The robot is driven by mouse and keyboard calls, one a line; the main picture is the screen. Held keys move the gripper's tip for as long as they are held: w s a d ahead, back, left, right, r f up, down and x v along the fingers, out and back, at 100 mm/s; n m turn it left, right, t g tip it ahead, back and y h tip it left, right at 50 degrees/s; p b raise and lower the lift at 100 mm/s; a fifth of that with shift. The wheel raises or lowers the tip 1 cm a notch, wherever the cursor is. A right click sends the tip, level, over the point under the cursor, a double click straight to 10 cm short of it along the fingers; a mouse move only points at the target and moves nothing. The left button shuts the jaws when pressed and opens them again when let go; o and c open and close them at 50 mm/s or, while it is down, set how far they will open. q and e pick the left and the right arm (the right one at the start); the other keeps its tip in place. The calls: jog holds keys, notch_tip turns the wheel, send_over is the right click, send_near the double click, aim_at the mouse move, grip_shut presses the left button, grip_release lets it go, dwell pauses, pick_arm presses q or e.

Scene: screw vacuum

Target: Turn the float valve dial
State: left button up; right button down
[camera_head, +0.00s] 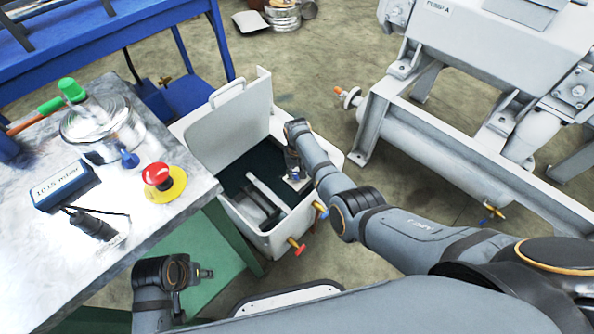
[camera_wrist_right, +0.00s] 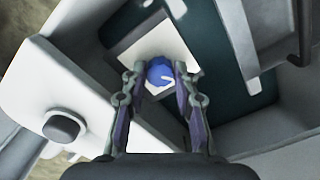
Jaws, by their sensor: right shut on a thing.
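The float valve dial (camera_wrist_right: 160,71) is a round blue knob with a white mark, on a pale square plate (camera_wrist_right: 152,42) inside the open white tank (camera_head: 262,238). My right gripper (camera_wrist_right: 160,78) reaches down into the tank, its two fingers shut on the dial from both sides. In the head view my right gripper (camera_head: 293,168) is over the plate and the arm hides the dial. My left gripper (camera_head: 203,273) is low at the left, away from the tank. Its fingers are too small to read.
The tank's white lid (camera_head: 228,122) stands raised at the back. A metal table (camera_head: 120,240) at left holds a red button (camera_head: 157,175), a glass vessel (camera_head: 97,124) and a blue box (camera_head: 64,186). A grey pump frame (camera_head: 440,140) stands at right, with floor between it and the tank.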

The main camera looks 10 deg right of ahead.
dwell(0.4)
jog(key=c, duration=1)
grip_release()
notch_tip(320, 180, up, 12)
